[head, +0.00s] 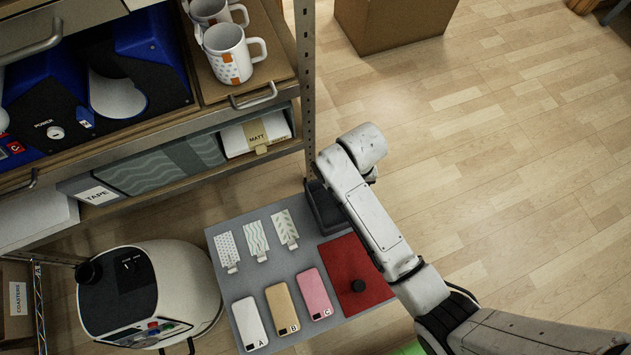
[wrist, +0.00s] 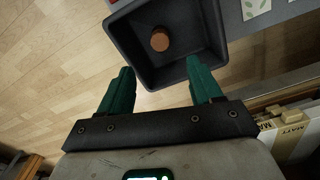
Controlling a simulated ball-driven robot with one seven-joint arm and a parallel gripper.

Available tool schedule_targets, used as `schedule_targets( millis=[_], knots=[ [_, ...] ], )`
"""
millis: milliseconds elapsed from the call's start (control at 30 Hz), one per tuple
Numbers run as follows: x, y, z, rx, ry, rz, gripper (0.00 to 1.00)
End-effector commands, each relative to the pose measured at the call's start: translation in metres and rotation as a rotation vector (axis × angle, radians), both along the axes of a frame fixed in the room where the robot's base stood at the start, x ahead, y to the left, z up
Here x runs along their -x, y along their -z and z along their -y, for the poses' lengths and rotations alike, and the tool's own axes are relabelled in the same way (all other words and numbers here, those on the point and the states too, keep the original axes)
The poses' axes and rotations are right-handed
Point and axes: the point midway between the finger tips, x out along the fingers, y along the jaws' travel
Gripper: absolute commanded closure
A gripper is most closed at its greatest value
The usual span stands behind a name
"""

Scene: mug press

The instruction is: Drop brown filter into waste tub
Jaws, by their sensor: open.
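The waste tub (wrist: 140,75) is a dark grey, square, open box below my gripper in the wrist view. In the head view the tub (head: 325,207) stands at the far right corner of the grey mat, partly behind my arm. The brown filter (wrist: 160,39), a small round piece, shows inside the tub's walls, apart from my fingers; whether it rests on the floor of the tub is hard to tell. My gripper (wrist: 160,66) is open and empty, its green fingers spread over the tub's near side. In the head view the fingers are hidden by my arm.
A grey mat (head: 225,285) holds sample cards, phone cases (head: 282,308) and a red pad (head: 345,262) with a dark round piece (head: 358,286). A shelf post (head: 305,85) rises close behind the tub. A white machine (head: 180,275) stands left.

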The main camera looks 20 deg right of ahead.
Motion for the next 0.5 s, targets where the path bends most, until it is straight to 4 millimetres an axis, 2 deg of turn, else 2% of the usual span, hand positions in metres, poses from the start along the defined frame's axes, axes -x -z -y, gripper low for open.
schedule_targets(
  millis=[33,200,333,500],
  knots=[
    [0.000,-0.013,0.000,0.000,0.000,0.002,0.36],
    [0.000,-0.039,0.000,-0.001,0.000,0.001,0.36],
    [0.000,-0.049,0.000,0.000,0.000,0.001,0.36],
    [0.000,-0.052,0.000,0.001,0.000,-0.001,0.36]
  ],
)
